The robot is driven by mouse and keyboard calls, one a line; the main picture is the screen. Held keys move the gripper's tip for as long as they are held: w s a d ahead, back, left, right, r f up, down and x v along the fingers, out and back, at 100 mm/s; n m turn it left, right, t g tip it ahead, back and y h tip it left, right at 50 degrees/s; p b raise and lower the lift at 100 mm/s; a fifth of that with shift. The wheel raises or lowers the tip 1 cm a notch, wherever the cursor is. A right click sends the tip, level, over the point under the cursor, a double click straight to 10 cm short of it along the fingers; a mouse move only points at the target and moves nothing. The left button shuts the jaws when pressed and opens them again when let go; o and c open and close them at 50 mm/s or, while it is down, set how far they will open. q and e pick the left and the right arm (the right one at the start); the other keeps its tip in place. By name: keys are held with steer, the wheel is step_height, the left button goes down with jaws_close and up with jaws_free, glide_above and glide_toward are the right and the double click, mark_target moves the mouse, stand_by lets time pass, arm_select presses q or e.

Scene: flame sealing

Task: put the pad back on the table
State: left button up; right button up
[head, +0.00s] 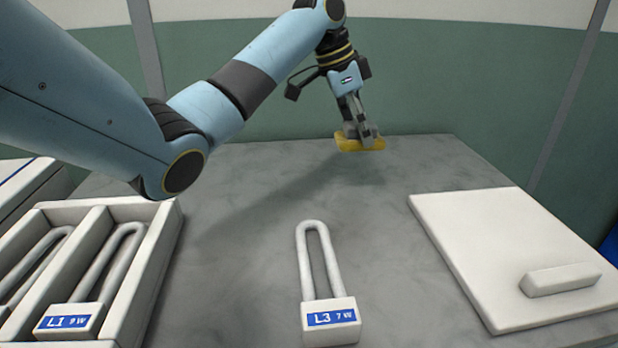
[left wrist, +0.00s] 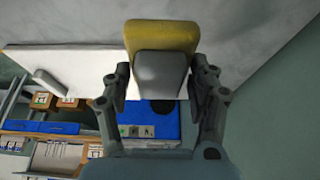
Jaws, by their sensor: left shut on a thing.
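The pad (head: 362,144) is yellow with a grey grip block on it. My left gripper (head: 356,128) is shut on this grey block. The pad hangs over the back of the grey table (head: 250,250), and its shadow falls on the tabletop to the left, so it looks raised above the surface. In the left wrist view the yellow pad (left wrist: 160,36) and the grey block (left wrist: 160,72) sit between the fingers of my left gripper (left wrist: 160,88). My right gripper is in neither view.
A U-shaped lamp labelled L3 (head: 331,320) lies at the front middle. A white tray (head: 165,235) at the left holds lamps, one labelled L1 (head: 70,320). A white panel with a handle (head: 475,225) lies at the right. The table's middle and back are clear.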

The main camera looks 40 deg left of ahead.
arm_select(q)
steer(key=s+a+f, duration=0.1)
steer(key=a+f, duration=0.1)
steer(key=a, duration=0.1)
steer(key=s+a+f, duration=0.1)
steer(key=a+f, duration=0.1)
steer(key=a, duration=0.1)
steer(key=s+a+f, duration=0.2)
steer(key=a, duration=0.1)
steer(key=shift+b, duration=0.4)
step_height(320, 180, down, 4)
steer(key=shift+f+b, duration=0.1)
steer(key=shift+b, duration=0.3)
steer(key=o, duration=1.1)
